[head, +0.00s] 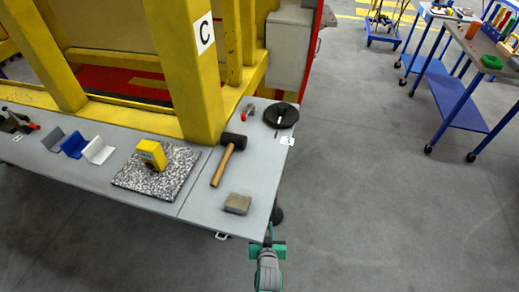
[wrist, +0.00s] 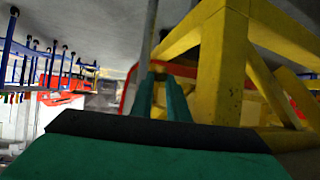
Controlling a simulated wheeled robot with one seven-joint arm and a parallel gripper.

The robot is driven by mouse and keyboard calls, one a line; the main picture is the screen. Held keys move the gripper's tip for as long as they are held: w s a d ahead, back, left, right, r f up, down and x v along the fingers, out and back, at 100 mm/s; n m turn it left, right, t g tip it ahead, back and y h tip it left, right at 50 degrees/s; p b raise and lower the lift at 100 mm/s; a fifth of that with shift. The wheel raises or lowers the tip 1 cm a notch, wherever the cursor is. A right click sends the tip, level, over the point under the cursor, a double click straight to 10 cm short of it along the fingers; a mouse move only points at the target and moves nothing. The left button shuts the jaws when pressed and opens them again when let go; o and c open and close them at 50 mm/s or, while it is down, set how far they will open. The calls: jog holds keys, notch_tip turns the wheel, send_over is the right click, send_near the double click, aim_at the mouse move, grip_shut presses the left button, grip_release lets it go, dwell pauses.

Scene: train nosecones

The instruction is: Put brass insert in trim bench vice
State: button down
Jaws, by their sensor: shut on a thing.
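My gripper (head: 268,243) is teal and hangs just off the front right corner of the bench, below the brown block. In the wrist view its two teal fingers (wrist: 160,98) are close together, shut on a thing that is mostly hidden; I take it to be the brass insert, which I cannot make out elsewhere. A dark tool with a red part (head: 18,121) sits at the bench's far left, cut by the picture edge; it may be the trim bench vice, but I cannot be sure.
The grey bench (head: 200,205) carries grey, blue and white angled pieces (head: 78,145), a yellow block (head: 151,154) on a speckled slab (head: 180,165), a mallet (head: 229,155), a brown block (head: 238,203) and a black disc (head: 281,116). A yellow post (head: 185,70) rises behind.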

jog(key=w+d+r+m+h, duration=0.1)
jog(key=w+d+r, duration=0.2)
jog(key=d+r, duration=0.15)
jog(key=w+d+r+h, duration=0.1)
jog(key=w+d+r, duration=0.1)
jog(key=d+r, duration=0.25)
notch_tip(320, 180, up, 10)
jog(key=w+d+r, duration=0.1)
jog(key=w+d, duration=0.1)
jog(key=w, duration=0.1)
jog(key=s+a+r+n+y, duration=0.2)
jog(key=s+a+r+y, duration=0.15)
jog(key=a+r, duration=0.45)
jog(key=s+a+r+n+y, duration=0.25)
jog(key=s+a+r, duration=0.2)
jog(key=r, duration=0.75)
send_over(247, 165)
jog(key=shift+n, duration=0.25)
jog(key=f, duration=0.5)
jog(key=s+f, duration=0.1)
jog(key=f, duration=0.2)
jog(key=shift+d+f, duration=0.15)
jog(key=shift+f, duration=0.15)
jog(key=shift+w+f, duration=0.15)
jog(key=shift+f, duration=0.05)
jog(key=shift+w+f, duration=0.2)
jog(key=shift+f, duration=0.75)
jog(key=shift+w+f, duration=0.15)
jog(key=shift+f, duration=0.8)
jog(key=shift+f, duration=0.15)
